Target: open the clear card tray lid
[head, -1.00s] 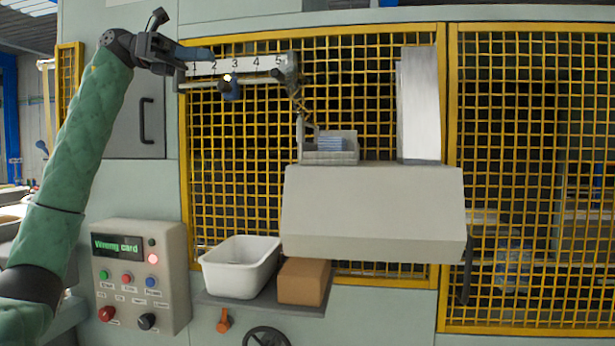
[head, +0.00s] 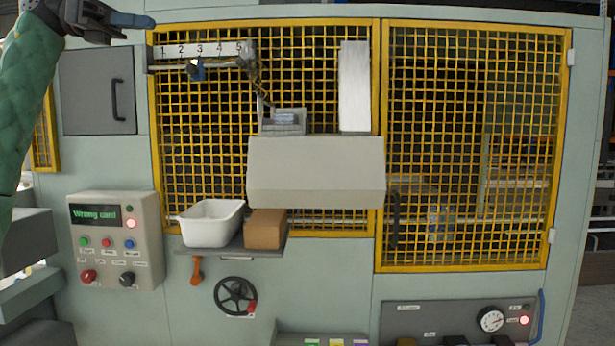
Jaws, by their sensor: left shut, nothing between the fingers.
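My left gripper (head: 143,21) is at the top left, above and left of the numbered rail, shut and empty. It touches nothing that I can make out. My right gripper is out of view. A small grey tray (head: 284,130) with pale blue cards (head: 286,118) stands on the grey sloped housing (head: 315,170) in front of the yellow mesh. At the bottom edge, the tops of several coloured items (head: 335,342) show, green, yellow and purple, cut off by the frame. I cannot make out a clear lid on either.
A control box (head: 115,240) with a "Wrong card" display (head: 95,214) is at left. A white bin (head: 211,224) and a brown carton (head: 265,229) sit on a shelf above a handwheel (head: 235,296). A gauge panel (head: 460,320) is low at right.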

